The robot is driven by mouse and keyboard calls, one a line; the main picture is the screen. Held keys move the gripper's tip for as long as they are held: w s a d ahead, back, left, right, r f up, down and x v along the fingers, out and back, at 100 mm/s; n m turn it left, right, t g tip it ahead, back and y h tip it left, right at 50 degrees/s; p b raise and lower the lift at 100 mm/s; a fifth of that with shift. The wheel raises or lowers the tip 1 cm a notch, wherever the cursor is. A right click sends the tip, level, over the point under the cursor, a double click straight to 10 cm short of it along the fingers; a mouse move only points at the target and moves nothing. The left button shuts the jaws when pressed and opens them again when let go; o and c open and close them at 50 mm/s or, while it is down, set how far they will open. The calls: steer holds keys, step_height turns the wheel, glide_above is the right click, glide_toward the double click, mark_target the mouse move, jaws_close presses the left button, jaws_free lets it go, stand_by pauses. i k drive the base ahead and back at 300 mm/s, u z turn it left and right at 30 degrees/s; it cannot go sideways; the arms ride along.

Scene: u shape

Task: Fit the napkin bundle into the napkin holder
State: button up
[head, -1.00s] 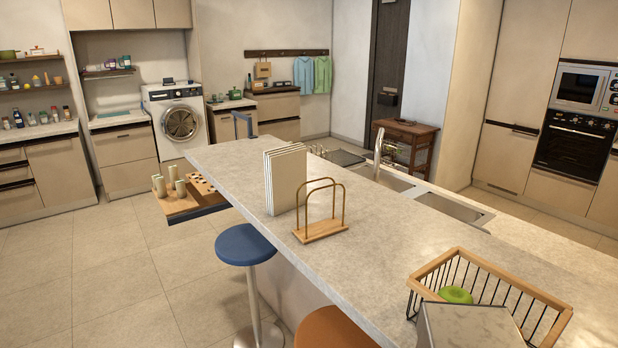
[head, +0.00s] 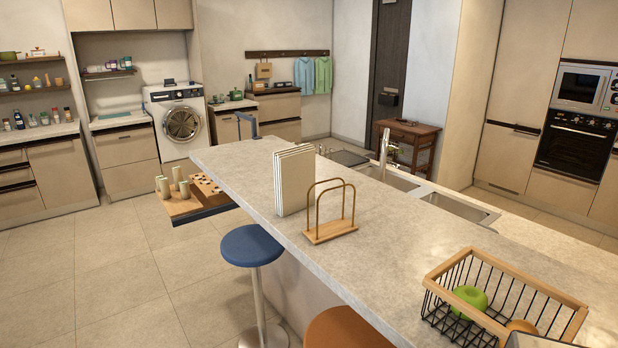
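The napkin bundle (head: 294,181), a stack of square off-white sheets with thin dark lines between them, stands upright on the pale stone counter (head: 400,240). The napkin holder (head: 331,231) has a flat wooden base and two brass-coloured arches. It stands just in front and to the right of the bundle, nearer to me, and its slot between the arches is empty. The bundle and holder look apart.
A black wire basket (head: 443,322) with a wooden rim holds a green apple (head: 470,299) at the counter's near right. A blue stool (head: 251,246) and an orange-brown stool (head: 347,330) stand along its left edge. A tap (head: 384,152) and sink lie beyond.

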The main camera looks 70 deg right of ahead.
mark_target(323, 233)
steer(key=u, duration=0.05)
steer(key=i, duration=1)
steer(key=z, duration=0.05)
